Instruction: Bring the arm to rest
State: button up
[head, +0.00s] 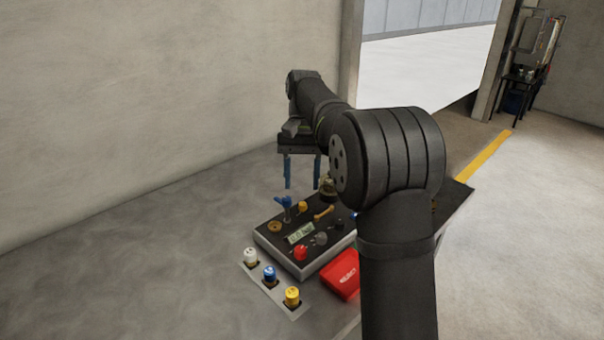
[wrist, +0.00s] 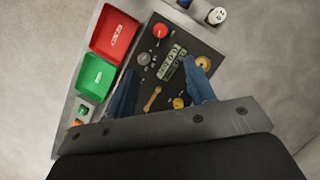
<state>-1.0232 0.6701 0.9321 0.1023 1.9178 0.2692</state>
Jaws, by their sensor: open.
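My gripper (head: 303,172) has two blue fingers that hang down, spread apart, above the far left part of the control panel (head: 268,247). Nothing is between the fingers in the head view. In the wrist view my gripper (wrist: 163,88) is also open, with the panel (wrist: 203,47) below it. My black arm stands at the right of the head view and hides the panel's right side.
The panel carries a blue valve handle (head: 284,202), a red knob (head: 300,252) and a display (head: 300,233). White (head: 250,256), blue (head: 269,273) and yellow (head: 292,296) pieces stand in front. Red (wrist: 114,36) and green (wrist: 97,77) trays lie beside it.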

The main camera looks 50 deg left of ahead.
aim_at(301, 248)
jog(key=shift+w+a+r, duration=0.1)
jog(key=shift+r, duration=0.3)
jog(key=shift+f, duration=0.1)
dwell(0.3)
jog(key=x, duration=1.7)
jog(key=shift+f, duration=0.1)
